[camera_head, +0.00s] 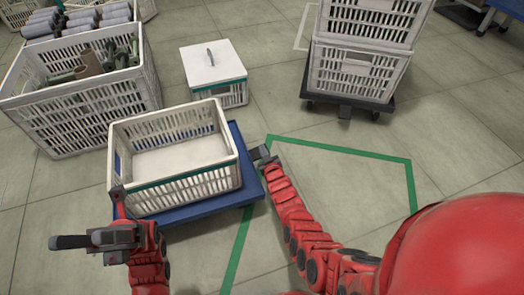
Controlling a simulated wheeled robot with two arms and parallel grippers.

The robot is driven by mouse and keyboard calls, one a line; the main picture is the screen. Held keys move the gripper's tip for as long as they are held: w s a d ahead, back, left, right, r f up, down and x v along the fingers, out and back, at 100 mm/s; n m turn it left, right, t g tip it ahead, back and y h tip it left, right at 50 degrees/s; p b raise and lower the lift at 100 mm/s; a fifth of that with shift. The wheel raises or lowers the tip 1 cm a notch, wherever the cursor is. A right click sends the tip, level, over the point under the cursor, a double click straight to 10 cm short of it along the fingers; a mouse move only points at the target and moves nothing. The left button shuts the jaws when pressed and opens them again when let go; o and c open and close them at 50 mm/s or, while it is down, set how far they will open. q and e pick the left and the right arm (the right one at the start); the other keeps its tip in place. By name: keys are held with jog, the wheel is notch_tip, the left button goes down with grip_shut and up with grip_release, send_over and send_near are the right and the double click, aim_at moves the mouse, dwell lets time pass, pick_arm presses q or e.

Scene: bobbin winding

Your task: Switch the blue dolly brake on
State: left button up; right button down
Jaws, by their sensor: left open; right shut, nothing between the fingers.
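The blue dolly (247,170) stands on the floor under an empty white crate (183,182) with a green stripe. Its blue deck shows along the right and front sides. My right gripper (262,154) is shut and empty, at the right edge of the dolly; I cannot tell whether it touches. I cannot make out a brake on the dolly there; the gripper may hide it. My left gripper (90,240) is open and empty, in front of the crate's left corner. A thin red upright piece (118,203) shows between it and the crate; I cannot tell what it belongs to.
A large white crate (85,118) with spools stands at the back left. A lidded white box (213,65) stands behind the dolly. Stacked white crates on a dark dolly (350,100) stand at the back right. Green floor tape (340,150) outlines mostly clear floor to the right.

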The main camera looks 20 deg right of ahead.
pick_arm(q)
jog(key=s+a+r+m+t+y+b, duration=0.1)
jog(key=s+a+r+m+t+y, duration=0.2)
jog(key=m+y, duration=0.4)
jog(key=s+t+y, duration=0.1)
jog(key=s+y, duration=0.1)
jog(key=shift+t+y, duration=0.3)
jog(key=shift+y, duration=0.1)
pick_arm(e)
jog(key=shift+d+f, duration=0.15)
jog(key=shift+f, duration=0.6)
pick_arm(q)
jog(key=shift+w, duration=0.1)
